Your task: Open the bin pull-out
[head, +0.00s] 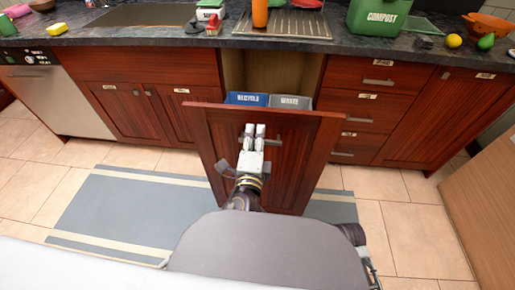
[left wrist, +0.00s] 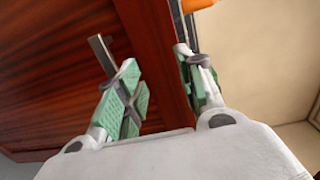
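The bin pull-out stands partly drawn out of the cabinet. Its dark red wooden front panel (head: 300,165) is forward of the cabinet, and a blue bin marked RECYCLE (head: 247,98) and a grey bin marked WASTE (head: 290,101) show behind it. My left gripper (head: 254,132) is over the upper middle of the panel. In the left wrist view, its two green-padded fingers (left wrist: 162,88) are apart with nothing held between them. A metal bar handle (left wrist: 101,54) shows beyond the left finger; contact cannot be told. My right gripper is not in view.
The counter above carries an orange cup (head: 260,13), a dish rack (head: 283,23) and a green COMPOST bin (head: 378,16). Closed drawers (head: 372,98) stand to the right of the opening. A blue-grey mat (head: 130,205) covers the floor in front.

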